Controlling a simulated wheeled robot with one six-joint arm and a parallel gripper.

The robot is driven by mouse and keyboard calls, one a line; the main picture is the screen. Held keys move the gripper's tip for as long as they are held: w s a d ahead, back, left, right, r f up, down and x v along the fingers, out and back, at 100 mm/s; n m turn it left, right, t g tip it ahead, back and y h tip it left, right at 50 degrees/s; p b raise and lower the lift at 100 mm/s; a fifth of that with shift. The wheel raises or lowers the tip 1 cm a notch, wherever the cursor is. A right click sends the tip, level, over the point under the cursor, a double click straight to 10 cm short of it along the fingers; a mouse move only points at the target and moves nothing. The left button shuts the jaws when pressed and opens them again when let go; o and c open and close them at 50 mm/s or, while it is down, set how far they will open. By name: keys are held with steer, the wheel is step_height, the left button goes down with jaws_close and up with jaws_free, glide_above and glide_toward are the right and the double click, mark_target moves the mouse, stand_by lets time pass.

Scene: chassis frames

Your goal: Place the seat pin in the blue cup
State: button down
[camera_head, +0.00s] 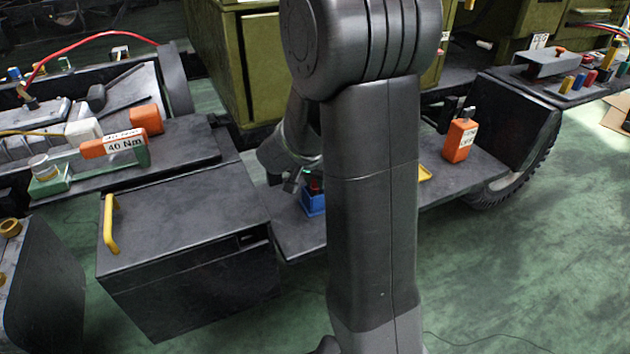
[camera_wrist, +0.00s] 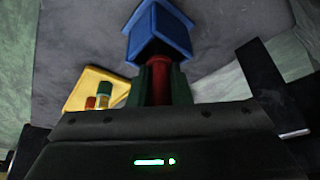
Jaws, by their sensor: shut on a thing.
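The blue cup (camera_wrist: 172,22) is at the top middle of the wrist view, its dark open side facing my gripper. In the head view the blue cup (camera_head: 311,204) stands on the dark shelf, partly hidden by my arm. My gripper (camera_wrist: 161,72) has its green fingers shut on a red pin (camera_wrist: 160,88), which I take for the seat pin. The pin's far end overlaps the cup's opening in the wrist view; I cannot tell how deep it is inside. In the head view, the red of the held pin (camera_head: 315,184) shows just above the cup.
A yellow tray (camera_wrist: 73,101) with small coloured pieces (camera_wrist: 103,92) lies left of the cup in the wrist view. An orange tagged block (camera_head: 460,140) stands on the shelf to the right. A dark box with a yellow handle (camera_head: 111,224) is at the left.

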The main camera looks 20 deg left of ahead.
steer(key=c, duration=1.6)
jaws_free()
steer(key=shift+r+p, duration=0.3)
steer(key=shift+p, duration=0.1)
steer(key=p+v, duration=0.3)
steer(key=v, duration=0.8)
steer(key=shift+s+r, duration=0.2)
steer(key=shift+r, duration=0.1)
